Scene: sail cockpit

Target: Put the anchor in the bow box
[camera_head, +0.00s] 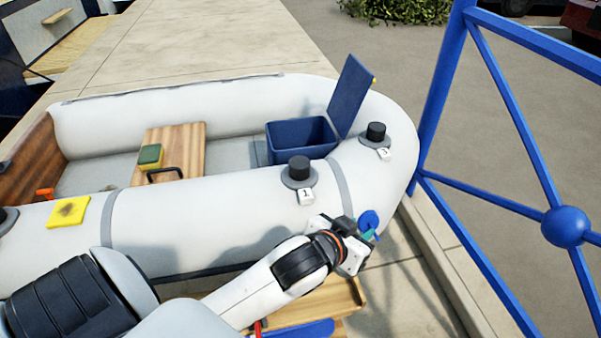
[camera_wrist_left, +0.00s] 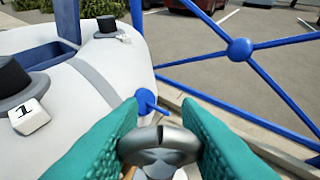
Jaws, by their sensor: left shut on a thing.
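The bow box (camera_head: 300,138) is a dark blue bin inside the grey boat, near the bow. Its lid (camera_head: 350,95) stands open on the right side. Its edge also shows at the upper left of the left wrist view (camera_wrist_left: 38,58). My left gripper (camera_head: 368,238) is outside the boat's near tube, to the right of and nearer than the box. Its teal fingers are shut on a grey rounded metal piece (camera_wrist_left: 158,147), which looks like part of the anchor. A blue rounded part (camera_head: 369,220) shows just beyond the fingertips; whether it joins the grey piece is unclear. My right gripper is out of view.
The near tube carries black-capped fittings tagged 1 (camera_head: 299,170) and 2 (camera_head: 376,134), between gripper and box. A blue railing (camera_head: 566,226) stands at the right. A wooden seat (camera_head: 175,165) with a sponge lies left of the box. A wooden tray (camera_head: 330,300) is below my arm.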

